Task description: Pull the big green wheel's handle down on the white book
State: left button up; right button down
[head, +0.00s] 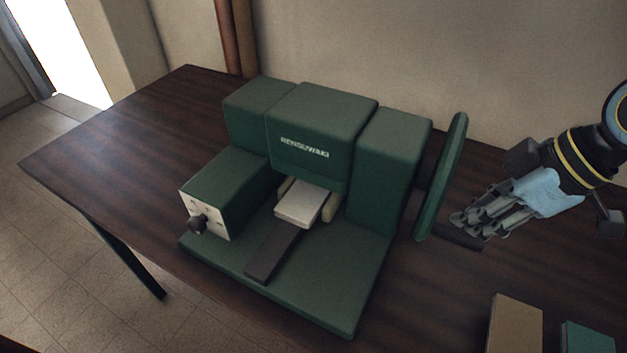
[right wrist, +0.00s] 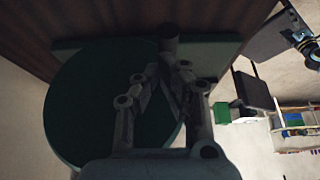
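The big green wheel (head: 442,180) stands nearly edge-on at the right side of the green press; its round face fills the left of the right wrist view (right wrist: 95,105). A dark bar, which looks like its handle (head: 462,238), sticks out low on the wheel's right side; a dark stub shows beyond my fingers in the right wrist view (right wrist: 168,38). The white book (head: 303,203) lies on the press bed under the green block. My right gripper (head: 462,226) is beside the wheel, fingertips close to the handle; whether they grip it is unclear. My left gripper is out of view.
The green press (head: 320,130) stands on a dark wooden table (head: 120,150). A black knob (head: 197,225) is on its left front box. A tan book (head: 515,325) and a teal one (head: 587,338) lie at the lower right. The table's left part is clear.

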notch_tip(320, 180, up, 11)
jog(key=p, duration=0.8)
jog(key=shift+r+p, duration=0.2)
jog(key=shift+p, duration=0.1)
jog(key=shift+s+a, duration=0.1)
